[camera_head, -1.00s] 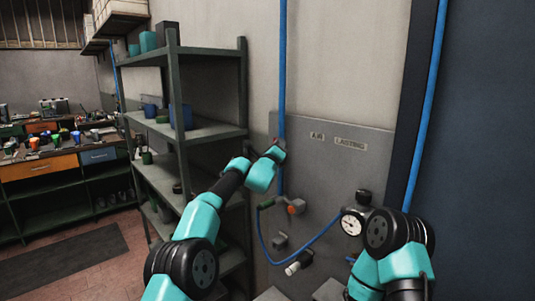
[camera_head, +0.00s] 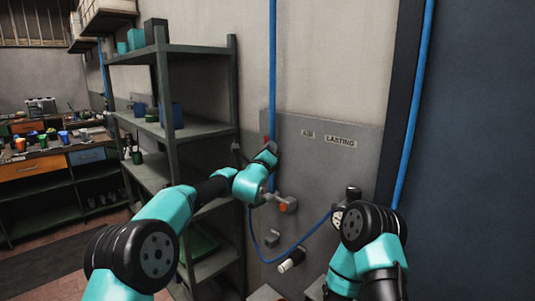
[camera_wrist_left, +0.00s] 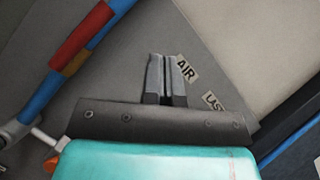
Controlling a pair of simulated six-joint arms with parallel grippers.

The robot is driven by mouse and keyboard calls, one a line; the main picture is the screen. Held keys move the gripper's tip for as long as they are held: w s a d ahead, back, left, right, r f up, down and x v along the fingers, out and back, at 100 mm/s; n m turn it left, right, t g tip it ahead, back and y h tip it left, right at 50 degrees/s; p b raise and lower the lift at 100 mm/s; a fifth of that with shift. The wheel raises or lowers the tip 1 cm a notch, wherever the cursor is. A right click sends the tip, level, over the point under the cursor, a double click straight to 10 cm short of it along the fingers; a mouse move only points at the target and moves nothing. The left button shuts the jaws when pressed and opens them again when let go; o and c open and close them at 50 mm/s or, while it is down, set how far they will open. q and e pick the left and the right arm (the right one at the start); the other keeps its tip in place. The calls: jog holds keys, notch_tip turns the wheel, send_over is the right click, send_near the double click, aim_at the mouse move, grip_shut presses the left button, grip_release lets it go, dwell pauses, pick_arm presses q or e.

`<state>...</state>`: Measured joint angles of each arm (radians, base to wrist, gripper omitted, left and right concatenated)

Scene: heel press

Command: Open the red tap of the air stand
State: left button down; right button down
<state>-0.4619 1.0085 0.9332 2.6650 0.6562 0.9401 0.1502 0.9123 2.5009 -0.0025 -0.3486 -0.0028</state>
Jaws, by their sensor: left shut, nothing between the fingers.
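The air stand is a grey panel (camera_head: 345,170) on the wall with "AIR" and "LASTING" labels. A blue pipe runs down it. A red part (camera_wrist_left: 82,37), probably the tap's handle, lies along this pipe above a brass-coloured section (camera_wrist_left: 74,63) in the left wrist view. Only a small red patch (camera_head: 266,139) shows in the head view, mostly behind my gripper. My left gripper (camera_head: 272,147) is at the pipe, in front of the panel. In the left wrist view its fingers (camera_wrist_left: 166,60) are shut and empty, apart from the red part. My right gripper is not visible.
A fitting with an orange end (camera_head: 284,207) sits below my left gripper. A blue hose (camera_head: 290,250) loops beneath it to a gauge (camera_head: 338,219), partly behind my right arm. A metal shelf (camera_head: 205,130) stands close on the left. The blue wall is at the right.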

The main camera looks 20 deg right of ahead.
pick_arm(q)
jog(key=shift+s+a, duration=0.4)
jog(key=shift+s, duration=0.35)
jog(key=shift+s+a, duration=0.35)
jog(key=shift+s, duration=0.45)
jog(key=shift+s+a, duration=0.4)
jog(key=shift+s, duration=0.35)
jog(key=s+a+f+m+g+y, duration=0.2)
jog(key=s+a+f+m+g, duration=0.25)
jog(key=f, duration=0.95)
jog(key=s+a+f+m+g+y, duration=0.1)
jog(key=s+a+f+m+g, duration=0.3)
jog(key=f, duration=1)
jog(key=s+a+f+m+g+y, duration=0.2)
jog(key=s+a+f+m+g, duration=0.3)
jog(key=f, duration=0.8)
jog(key=s+a+f+m+g+y, duration=0.1)
jog(key=s+a+f+m+y, duration=0.1)
jog(key=s+a+f+m, duration=0.5)
jog(key=s+a+f+m+g+y, duration=0.25)
jog(key=s+a+f, duration=0.45)
jog(key=a, duration=0.5)
jog(key=s+a+f+m, duration=0.6)
jog(key=s+a+m, duration=0.4)
jog(key=s+m, duration=0.2)
jog(key=shift+s+a+y, duration=0.35)
jog(key=shift+s+y, duration=0.1)
